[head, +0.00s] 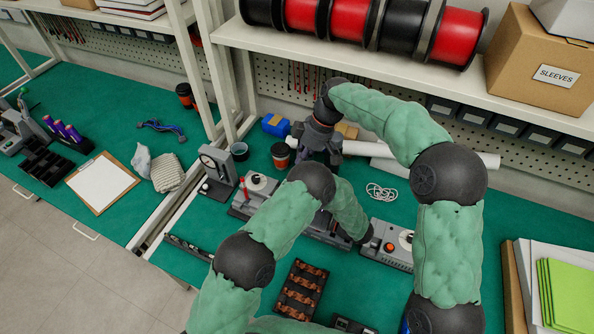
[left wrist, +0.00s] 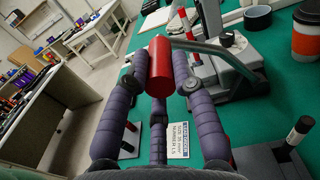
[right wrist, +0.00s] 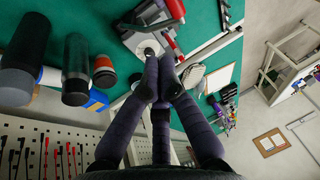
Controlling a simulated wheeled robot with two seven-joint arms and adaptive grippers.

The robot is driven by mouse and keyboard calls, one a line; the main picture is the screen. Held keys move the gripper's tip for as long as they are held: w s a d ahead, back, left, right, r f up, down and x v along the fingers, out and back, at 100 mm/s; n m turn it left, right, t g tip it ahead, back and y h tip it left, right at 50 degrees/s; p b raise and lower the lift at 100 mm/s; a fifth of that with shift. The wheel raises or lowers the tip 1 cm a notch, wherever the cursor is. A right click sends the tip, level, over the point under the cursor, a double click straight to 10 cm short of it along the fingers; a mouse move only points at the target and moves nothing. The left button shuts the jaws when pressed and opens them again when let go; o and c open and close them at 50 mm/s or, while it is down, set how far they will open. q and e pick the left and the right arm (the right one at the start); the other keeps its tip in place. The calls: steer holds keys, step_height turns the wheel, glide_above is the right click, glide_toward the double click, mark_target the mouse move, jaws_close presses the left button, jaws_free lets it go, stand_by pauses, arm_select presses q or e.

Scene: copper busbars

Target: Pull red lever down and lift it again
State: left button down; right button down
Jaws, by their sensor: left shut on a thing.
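The red lever's cylindrical grip (left wrist: 160,66) is between the fingers of my left gripper (left wrist: 162,72), which is shut on it. A grey linkage (left wrist: 225,55) and machine base lie beyond it in the left wrist view. In the head view my left arm hides the lever grip and the gripper; the lever's exact angle cannot be told. My right gripper (right wrist: 160,85) has its fingertips close together with nothing visible between them. It hangs over the back of the bench, near the dark bottles, as the head view (head: 322,150) also shows.
A grey device with a white dial (head: 258,182) stands left of my left wrist. A control box (head: 388,247) stands right of it. A busbar tray (head: 302,290) lies in front. An orange-and-black cup (head: 281,155) stands behind. Spools fill the shelf above.

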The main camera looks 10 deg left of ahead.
steer(key=s+x, duration=0.1)
steer(key=x, duration=1.1)
steer(key=shift+s+d, duration=0.3)
steer(key=shift+s, duration=0.1)
steer(key=shift+f, duration=0.1)
steer(key=shift+s, duration=0.1)
arm_select(q)
steer(key=shift+r, duration=0.1)
arm_select(e)
steer(key=shift+s+f+t, duration=0.3)
steer(key=shift+s+f, duration=0.15)
steer(key=shift+s, duration=0.15)
